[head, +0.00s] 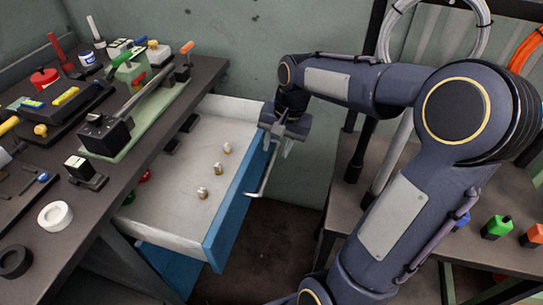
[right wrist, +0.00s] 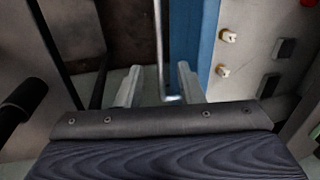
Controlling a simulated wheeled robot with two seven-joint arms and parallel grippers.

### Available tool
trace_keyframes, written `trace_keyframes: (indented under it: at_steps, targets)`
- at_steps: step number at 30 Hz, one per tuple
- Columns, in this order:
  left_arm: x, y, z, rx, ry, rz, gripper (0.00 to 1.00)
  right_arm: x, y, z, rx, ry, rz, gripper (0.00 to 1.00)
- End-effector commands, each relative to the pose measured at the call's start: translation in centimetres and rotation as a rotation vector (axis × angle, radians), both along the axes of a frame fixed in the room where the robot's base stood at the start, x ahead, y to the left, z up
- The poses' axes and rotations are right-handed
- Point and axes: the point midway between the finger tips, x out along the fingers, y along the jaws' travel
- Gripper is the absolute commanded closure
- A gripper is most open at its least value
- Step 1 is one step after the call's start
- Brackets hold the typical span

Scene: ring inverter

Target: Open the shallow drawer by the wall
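The shallow drawer with white walls (head: 160,240) and a blue front (head: 226,232) stands well pulled out from under the dark workbench. Its long metal bar handle (head: 264,178) runs along the blue front. My right gripper (head: 277,143) is at the far end of the handle, close to the wall. In the right wrist view the gripper (right wrist: 157,86) has its fingers apart, with the handle bar (right wrist: 158,45) between them, nearer the right finger. I cannot tell whether a finger touches the bar. My left gripper is not in view.
Small brass-and-white fittings (head: 218,168) and dark blocks lie in the drawer. The workbench (head: 115,178) carries tools, a white ring (head: 55,215) and a black ring (head: 15,261). A side table (head: 480,252) with coloured blocks stands at right. Floor before the drawer is clear.

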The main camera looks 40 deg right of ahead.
Motion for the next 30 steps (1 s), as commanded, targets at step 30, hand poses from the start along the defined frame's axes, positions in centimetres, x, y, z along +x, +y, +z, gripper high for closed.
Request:
trace_keyframes:
  at_steps: [30]
  targets:
    - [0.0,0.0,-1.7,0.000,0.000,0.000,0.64,1.3,0.8,-7.8,-0.001,0.013,-0.040,0.72]
